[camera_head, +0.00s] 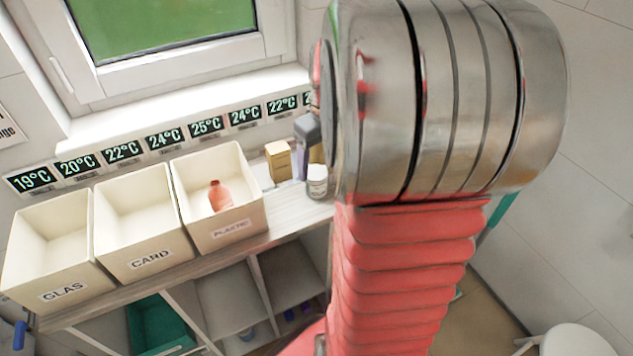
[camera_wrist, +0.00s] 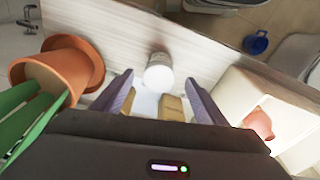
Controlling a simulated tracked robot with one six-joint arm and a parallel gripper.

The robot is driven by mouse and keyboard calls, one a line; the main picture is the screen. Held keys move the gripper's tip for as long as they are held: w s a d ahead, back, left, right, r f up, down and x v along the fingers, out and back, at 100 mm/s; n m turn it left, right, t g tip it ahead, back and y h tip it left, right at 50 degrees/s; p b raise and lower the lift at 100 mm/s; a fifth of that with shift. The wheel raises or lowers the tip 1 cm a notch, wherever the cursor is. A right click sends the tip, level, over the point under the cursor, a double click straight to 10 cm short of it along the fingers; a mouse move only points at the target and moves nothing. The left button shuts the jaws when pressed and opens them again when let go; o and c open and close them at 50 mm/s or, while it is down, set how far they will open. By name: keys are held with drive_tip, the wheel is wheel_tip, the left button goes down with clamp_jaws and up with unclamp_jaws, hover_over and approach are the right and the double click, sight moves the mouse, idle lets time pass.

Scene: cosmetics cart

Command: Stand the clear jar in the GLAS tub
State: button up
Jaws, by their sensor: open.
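The clear jar (camera_head: 317,182), pale with a whitish lid, stands upright on the cart top, right of the PLASTIC tub. In the wrist view the jar (camera_wrist: 159,73) shows from above, around the gap between the fingertips. My gripper (camera_wrist: 159,79) is open, with one finger on either side of that gap and no visible contact with the jar. In the head view my gripper (camera_head: 303,148) is partly hidden by my arm. The GLAS tub (camera_head: 50,285) is a cream open bin at the far left and looks empty.
The CARD tub (camera_head: 150,252) and PLASTIC tub (camera_head: 235,225) stand between GLAS and the jar. A pink bottle (camera_head: 219,196) is in PLASTIC. A tan carton (camera_head: 280,162) stands behind the jar.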

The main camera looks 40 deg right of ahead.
sight(316, 180)
drive_tip(key=shift+w+f, duration=0.2)
drive_tip(key=shift+f, duration=1.25)
drive_tip(key=shift+w+f, duration=0.2)
drive_tip(key=shift+f, duration=0.65)
drive_tip(key=shift+w+f, duration=0.2)
drive_tip(key=shift+f, duration=0.65)
drive_tip(key=shift+w+f, duration=0.2)
drive_tip(key=shift+f, duration=0.65)
drive_tip(key=shift+d, duration=0.1)
drive_tip(key=c, duration=1.3)
drive_tip(key=shift+r, duration=0.1)
wheel_tip(316, 180, up, 10)
drive_tip(key=shift+f, duration=0.1)
